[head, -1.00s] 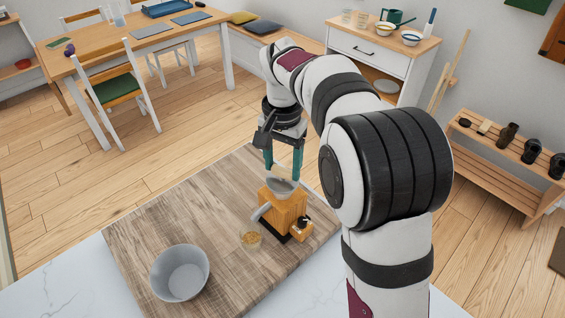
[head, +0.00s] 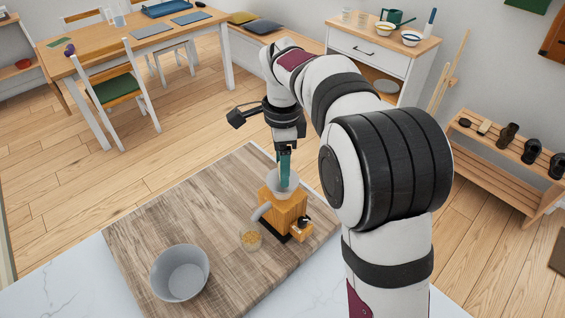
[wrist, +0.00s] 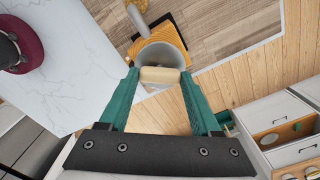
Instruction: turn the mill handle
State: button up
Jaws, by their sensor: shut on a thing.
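The mill (head: 289,213) stands on a wooden board, with an orange-brown wooden body and a grey funnel (head: 292,187) on top. Its body also shows at the top of the wrist view (wrist: 178,31), beside the funnel (wrist: 163,56). My gripper (head: 285,183) points down over the funnel, its green fingers nearly edge-on in the head view. In the wrist view my gripper (wrist: 160,75) is shut on a cream handle knob (wrist: 160,75), which lies across between the fingertips. The handle's crank arm is hidden from me.
A small glass of grain (head: 250,238) stands in front of the mill, below its pale tube (head: 261,212). A grey bowl (head: 180,273) sits on the wooden board (head: 170,222) at the front left. Most of the board's left side is clear.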

jog(key=shift+m, duration=2.3)
jog(key=o, duration=1.4)
notch_tip(320, 180, up, 16)
jog(key=shift+f, duration=0.1)
